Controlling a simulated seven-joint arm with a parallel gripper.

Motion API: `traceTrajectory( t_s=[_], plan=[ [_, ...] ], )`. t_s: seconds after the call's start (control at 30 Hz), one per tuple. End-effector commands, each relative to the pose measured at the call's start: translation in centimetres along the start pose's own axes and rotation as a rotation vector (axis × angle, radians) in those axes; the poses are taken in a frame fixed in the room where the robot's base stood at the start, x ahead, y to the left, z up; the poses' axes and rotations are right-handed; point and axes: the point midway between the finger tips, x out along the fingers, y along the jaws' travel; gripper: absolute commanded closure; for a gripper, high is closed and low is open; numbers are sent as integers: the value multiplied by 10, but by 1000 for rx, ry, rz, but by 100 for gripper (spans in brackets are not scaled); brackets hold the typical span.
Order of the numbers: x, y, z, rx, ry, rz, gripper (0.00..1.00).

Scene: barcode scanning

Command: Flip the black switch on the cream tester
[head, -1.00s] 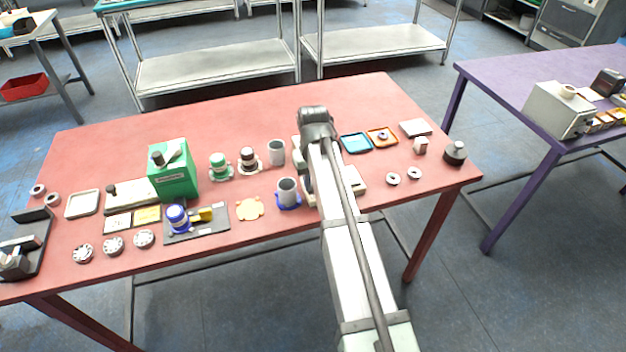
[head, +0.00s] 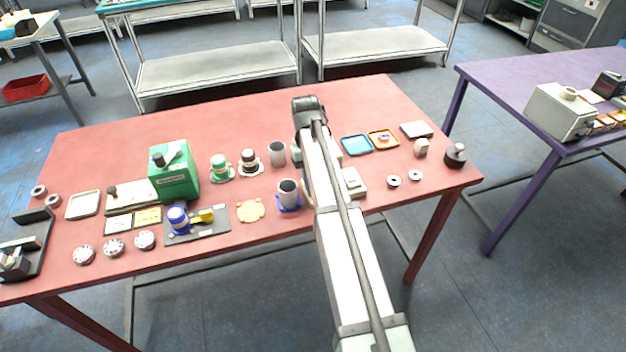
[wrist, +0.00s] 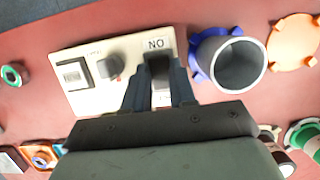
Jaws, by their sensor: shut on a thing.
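The cream tester (wrist: 75,52) fills the upper left of the wrist view. The black switch (wrist: 158,66) is below the label, between the two dark fingers of my gripper (wrist: 159,88). The gripper is shut on it; the fingers partly hide the contact. In the head view my arm covers much of the tester (head: 353,183), and the gripper is hidden behind the arm.
A grey cup (wrist: 238,65) in a blue holder (wrist: 199,75) stands close beside the tester. An orange flat part (wrist: 293,42) lies beyond it. Blue and orange trays (head: 357,145) sit on the red table behind. Bare table (head: 250,105) lies at the back.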

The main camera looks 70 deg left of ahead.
Motion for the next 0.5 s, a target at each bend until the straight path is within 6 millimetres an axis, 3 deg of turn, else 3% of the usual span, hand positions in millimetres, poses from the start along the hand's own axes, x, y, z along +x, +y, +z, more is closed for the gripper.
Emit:
traceTrajectory(
  t_s=[0.13, 0.17, 0.4, 0.5],
  plan=[
    [-1, 0, 0, 0, 2, 0, 100],
    [-1, 0, 0, 0, 2, 0, 72],
    [0, 0, 0, 0, 2, 0, 49],
    [0, 0, 0, 0, 2, 0, 49]
  ],
)
